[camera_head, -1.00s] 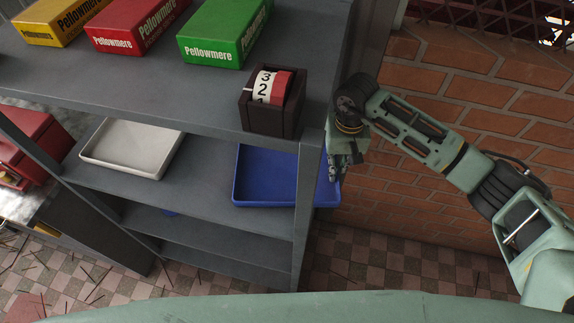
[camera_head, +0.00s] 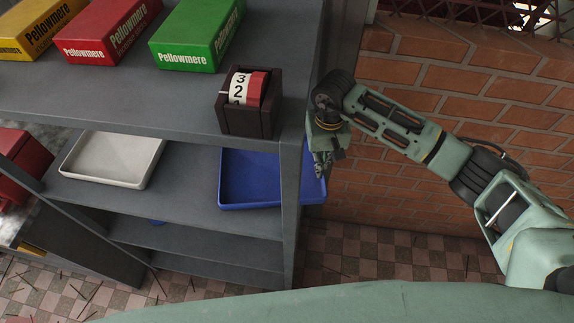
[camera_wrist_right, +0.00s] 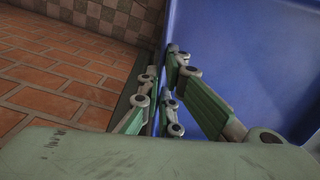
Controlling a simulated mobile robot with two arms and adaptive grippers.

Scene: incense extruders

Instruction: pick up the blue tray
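The blue tray (camera_head: 255,180) lies on the middle shelf, its right end sticking out past the shelf's front right post. My right gripper (camera_head: 320,172) is at that right end, pointing down. In the right wrist view, the blue tray (camera_wrist_right: 240,55) fills the right side. The right gripper's fingers (camera_wrist_right: 160,85) stand on either side of the tray's rim, close together, and look shut on it. The contact itself is partly hidden by the finger joints. My left gripper is not in view.
A grey post (camera_head: 290,215) stands in front of the tray. A white tray (camera_head: 112,158) shares the shelf. A dark number block (camera_head: 248,105) and a green box (camera_head: 197,35) sit on the shelf above. A brick wall (camera_head: 430,85) is close on the right.

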